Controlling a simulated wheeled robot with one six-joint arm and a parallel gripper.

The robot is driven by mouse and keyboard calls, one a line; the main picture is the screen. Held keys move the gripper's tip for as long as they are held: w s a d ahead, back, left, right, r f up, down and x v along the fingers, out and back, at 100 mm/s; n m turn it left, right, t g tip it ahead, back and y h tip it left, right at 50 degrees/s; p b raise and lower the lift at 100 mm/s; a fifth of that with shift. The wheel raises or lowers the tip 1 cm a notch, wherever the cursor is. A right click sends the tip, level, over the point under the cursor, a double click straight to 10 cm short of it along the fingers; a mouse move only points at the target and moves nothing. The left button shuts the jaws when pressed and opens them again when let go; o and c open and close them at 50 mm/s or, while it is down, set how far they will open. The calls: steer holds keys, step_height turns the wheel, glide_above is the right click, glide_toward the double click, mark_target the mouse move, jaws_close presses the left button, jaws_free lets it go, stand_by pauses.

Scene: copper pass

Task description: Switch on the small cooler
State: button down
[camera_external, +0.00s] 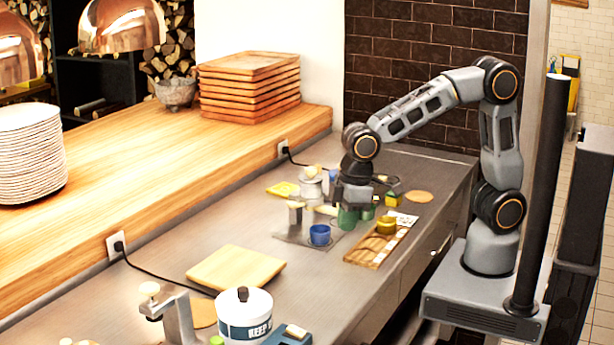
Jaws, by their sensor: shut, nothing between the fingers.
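A white round tub (245,318) with a dark lettered band starting "KEEP" and a black knob on its lid stands at the front of the steel counter; it may be the small cooler, but I cannot tell for sure. Its lower part is cut off by the picture edge. A teal block with a pale top piece (296,331) sits to its right. No switch can be made out clearly. My gripper (352,203) is shut and empty, pointing down over the group of small items farther back, well away from the tub. Its fingertips are hard to separate from the green cups (347,219) there.
A blue cup (320,235), a wooden tray (378,248) with a yellow item, and several small containers crowd around my gripper. A wooden board (236,269) lies between them and the tub. A black cord runs from a wall outlet (117,244) toward the tub.

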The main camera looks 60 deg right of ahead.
mark_target(294, 319)
steer(key=s+a+r+n, duration=0.1)
steer(key=a+r+n, duration=0.1)
steer(key=a, duration=0.6)
steer(key=s+a+r+n+y+p, duration=0.1)
steer(key=a+n, duration=0.2)
steer(key=a, duration=0.5)
steer(key=s+a+r+n+y, duration=0.1)
steer(key=s+a+r+n, duration=0.1)
steer(key=a, duration=0.6)
steer(key=shift+r+n, duration=0.35)
steer(key=shift+n, duration=0.45)
steer(key=p+x, duration=0.1)
steer(key=x, duration=0.3)
steer(key=p+x, duration=0.1)
steer(key=x, duration=0.7)
steer(key=shift+s+d+f+p, duration=0.1)
steer(key=shift+d+f+p, duration=0.1)
steer(key=shift+d+p, duration=0.15)
steer(key=shift+f, duration=0.85)
